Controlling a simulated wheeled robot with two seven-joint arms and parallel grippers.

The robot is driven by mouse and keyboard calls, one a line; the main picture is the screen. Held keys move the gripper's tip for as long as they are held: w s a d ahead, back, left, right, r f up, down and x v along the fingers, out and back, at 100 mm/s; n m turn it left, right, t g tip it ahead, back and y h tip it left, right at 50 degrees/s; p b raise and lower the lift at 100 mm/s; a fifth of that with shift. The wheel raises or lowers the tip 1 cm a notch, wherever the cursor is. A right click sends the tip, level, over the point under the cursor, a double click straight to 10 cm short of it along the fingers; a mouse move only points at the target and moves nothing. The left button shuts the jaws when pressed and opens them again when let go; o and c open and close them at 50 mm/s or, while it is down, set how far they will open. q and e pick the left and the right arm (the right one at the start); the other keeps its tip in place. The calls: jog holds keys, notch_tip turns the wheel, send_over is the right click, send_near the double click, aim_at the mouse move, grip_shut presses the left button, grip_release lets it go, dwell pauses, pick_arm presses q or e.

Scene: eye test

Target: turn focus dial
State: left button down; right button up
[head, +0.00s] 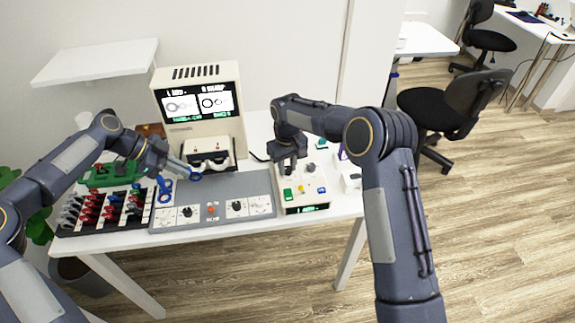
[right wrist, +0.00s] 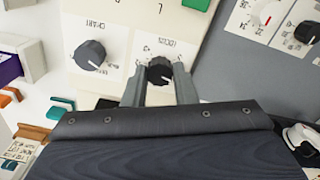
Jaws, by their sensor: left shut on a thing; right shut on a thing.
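The focus dial (right wrist: 159,71) is a black knob on a white plate in the right wrist view, with a pale pointer mark. My right gripper (right wrist: 160,86) is shut on it, a finger on each side. In the head view the right gripper (head: 286,171) reaches down onto the small control box (head: 305,206), hiding the dial. A similar black chart dial (right wrist: 90,55) sits beside it, untouched. My left gripper (head: 188,171) is shut on a blue-rimmed ring (head: 195,176), held above the left side of the grey panel (head: 235,186).
A cream viewer (head: 203,132) with a lit screen (head: 194,104) showing two ring pictures stands behind the panel. A black rack (head: 68,228) of red, blue and grey pieces is at left. Another blue ring (head: 164,197) stands by the panel. Buttons crowd the control box.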

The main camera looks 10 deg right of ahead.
jog(key=shift+n, duration=1.1)
jog(key=o, duration=1)
jog(key=shift+r, duration=0.1)
notch_tip(320, 180, up, 12)
notch_tip(320, 180, up, 12)
send_over(287, 168)
jog(key=shift+s, duration=0.1)
